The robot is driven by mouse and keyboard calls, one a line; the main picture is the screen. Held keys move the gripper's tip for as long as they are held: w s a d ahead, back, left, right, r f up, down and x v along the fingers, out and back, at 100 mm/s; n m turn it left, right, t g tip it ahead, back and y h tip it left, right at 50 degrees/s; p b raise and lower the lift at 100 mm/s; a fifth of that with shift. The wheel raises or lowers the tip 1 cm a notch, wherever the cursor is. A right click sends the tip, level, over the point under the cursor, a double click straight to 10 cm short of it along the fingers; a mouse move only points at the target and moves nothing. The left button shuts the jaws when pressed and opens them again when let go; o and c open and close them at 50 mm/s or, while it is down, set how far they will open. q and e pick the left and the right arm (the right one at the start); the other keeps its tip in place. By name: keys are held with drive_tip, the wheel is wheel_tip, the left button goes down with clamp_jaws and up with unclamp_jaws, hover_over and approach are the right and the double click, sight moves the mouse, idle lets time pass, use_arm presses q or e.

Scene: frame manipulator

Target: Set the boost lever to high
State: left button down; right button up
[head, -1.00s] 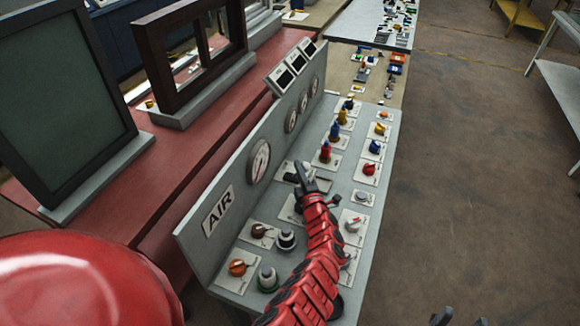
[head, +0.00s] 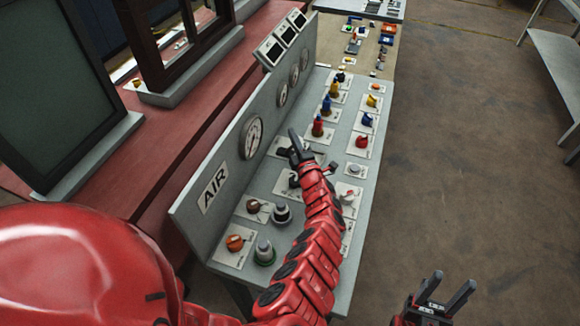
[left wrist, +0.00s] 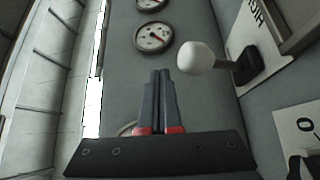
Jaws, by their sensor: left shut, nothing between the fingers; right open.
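In the left wrist view, a lever with a round whitish knob (left wrist: 196,57) sticks out from a black base on a pale plate (left wrist: 247,34). Part of a word shows on the plate, but I cannot read it for sure. My left gripper (left wrist: 161,74) is shut and empty. Its fingertips are just left of the knob in that view, with a visible gap. In the head view my left gripper (head: 295,142) is over the console, near the large gauge, and the lever is hard to make out there. My right gripper (head: 450,286) is open and empty over the floor at lower right.
The grey console (head: 257,195) carries several coloured knobs and switches beside and beyond my left arm. Its upright panel has an AIR label (head: 213,188) and round gauges (head: 251,137). Open floor (head: 465,150) lies to the right.

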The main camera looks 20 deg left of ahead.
use_arm(q)
drive_tip(key=s+d+r+p, duration=0.1)
drive_tip(key=s+d+p, duration=0.1)
drive_tip(key=s, duration=0.5)
drive_tip(key=s+d+p, duration=0.3)
drive_tip(key=s, duration=0.5)
drive_tip(key=shift+r, duration=0.4)
drive_tip(key=shift+s, duration=0.15)
